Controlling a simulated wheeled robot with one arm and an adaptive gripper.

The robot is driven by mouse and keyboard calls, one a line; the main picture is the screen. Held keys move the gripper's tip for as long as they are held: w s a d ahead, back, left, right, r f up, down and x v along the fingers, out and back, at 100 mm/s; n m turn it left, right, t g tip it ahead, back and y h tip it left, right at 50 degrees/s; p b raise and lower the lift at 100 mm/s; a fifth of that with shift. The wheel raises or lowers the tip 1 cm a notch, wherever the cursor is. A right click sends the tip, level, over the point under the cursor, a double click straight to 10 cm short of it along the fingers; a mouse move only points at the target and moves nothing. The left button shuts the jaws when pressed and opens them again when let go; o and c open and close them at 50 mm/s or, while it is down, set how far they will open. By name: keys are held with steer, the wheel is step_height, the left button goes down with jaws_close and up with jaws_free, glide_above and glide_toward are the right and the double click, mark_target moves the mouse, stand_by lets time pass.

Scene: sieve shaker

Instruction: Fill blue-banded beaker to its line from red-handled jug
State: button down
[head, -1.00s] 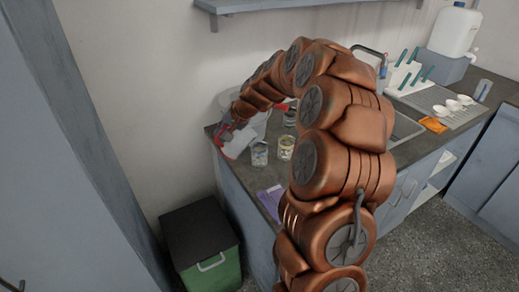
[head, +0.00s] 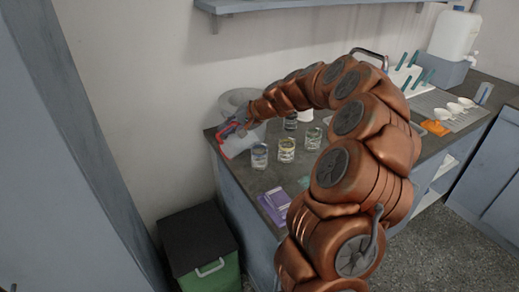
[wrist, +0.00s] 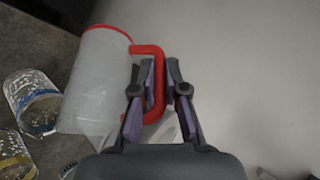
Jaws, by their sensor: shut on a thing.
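The red-handled jug (head: 238,145) is a pale, translucent vessel at the far left end of the counter. In the wrist view its body (wrist: 95,82) slants across the left, and my gripper (wrist: 160,75) is shut on its red handle. My gripper (head: 240,127) is partly hidden by the arm in the head view. The blue-banded beaker (head: 259,158) stands upright on the counter just right of the jug. It also shows in the wrist view (wrist: 36,108), left of the jug. Liquid levels are too small to tell.
A yellow-banded beaker (head: 286,150) stands beside the blue one, with another glass beaker (head: 313,138) farther right. A pale round thing (head: 238,100) is behind the jug. A purple item (head: 272,207) lies near the front edge. A lidded green bin (head: 212,272) is on the floor below.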

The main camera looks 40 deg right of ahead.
steer(key=shift+s+d+r+m+t+y+b, duration=0.3)
steer(key=shift+d+r+t+y, duration=0.2)
steer(key=shift+d+r+y, duration=0.15)
stand_by(2.3)
steer(key=shift+s+d+f+t+y+b, duration=0.1)
steer(key=shift+s+d+t+y+b, duration=0.1)
steer(key=shift+d+t+y+b, duration=0.4)
stand_by(3.6)
steer(key=shift+a, duration=0.1)
steer(key=shift+w+a+r+g+h+p, duration=0.15)
steer(key=shift+a+r+g+h+p, duration=0.25)
steer(key=shift+a+g+p, duration=0.2)
steer(key=shift+w+a+f+g+h+p, duration=0.2)
steer(key=shift+a+f+h, duration=0.1)
steer(key=shift+f+h, duration=0.15)
steer(key=shift+w+a+f+g+h+p, duration=0.15)
steer(key=shift+a+f+g+h, duration=0.1)
steer(key=shift+f+h, duration=0.15)
steer(key=shift+f, duration=0.1)
steer(key=shift+a, duration=0.1)
